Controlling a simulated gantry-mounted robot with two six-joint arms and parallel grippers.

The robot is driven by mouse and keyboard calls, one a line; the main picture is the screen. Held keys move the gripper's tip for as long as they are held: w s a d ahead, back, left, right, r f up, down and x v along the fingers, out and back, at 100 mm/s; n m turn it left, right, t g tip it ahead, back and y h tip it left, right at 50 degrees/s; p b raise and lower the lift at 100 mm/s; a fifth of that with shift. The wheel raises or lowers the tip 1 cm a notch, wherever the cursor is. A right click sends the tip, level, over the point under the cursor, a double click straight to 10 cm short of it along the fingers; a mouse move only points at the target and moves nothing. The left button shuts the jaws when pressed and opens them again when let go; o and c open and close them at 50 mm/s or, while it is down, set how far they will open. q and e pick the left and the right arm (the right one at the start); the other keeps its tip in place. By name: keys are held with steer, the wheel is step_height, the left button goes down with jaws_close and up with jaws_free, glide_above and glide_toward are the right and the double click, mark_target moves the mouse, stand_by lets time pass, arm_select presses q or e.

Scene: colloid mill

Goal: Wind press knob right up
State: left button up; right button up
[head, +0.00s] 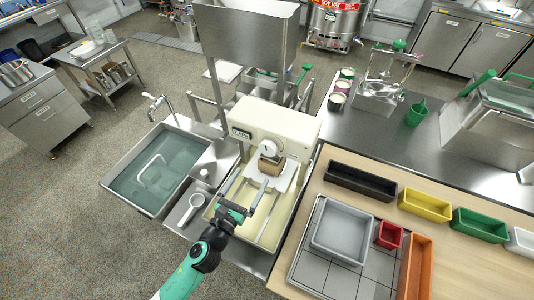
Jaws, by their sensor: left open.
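A metal press frame (384,82) stands on the steel counter at the upper right, with a green knob (399,45) at its top. I cannot tell how far the knob is wound. My left gripper (257,199) is open and appears empty. It is over the pale tray in front of the cream mill (272,126), well away from the press frame. The mill has a round white dial (267,148) on its front and a brown block (270,166) below it. My right gripper is not in view.
A sink (150,172) with water is left of the mill, with a white-handled strainer (191,208) beside it. A grey bin (343,232), red box (389,235) and orange tray (416,268) stand at the lower right. A green cup (416,114) stands right of the press frame.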

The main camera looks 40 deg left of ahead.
mark_target(267, 152)
arm_select(q)
steer(key=b+x, duration=0.1)
steer(key=x, duration=1)
steer(key=shift+w, duration=0.25)
steer(key=c, duration=1.3)
steer(key=shift+o, duration=0.2)
steer(key=shift+n, duration=0.3)
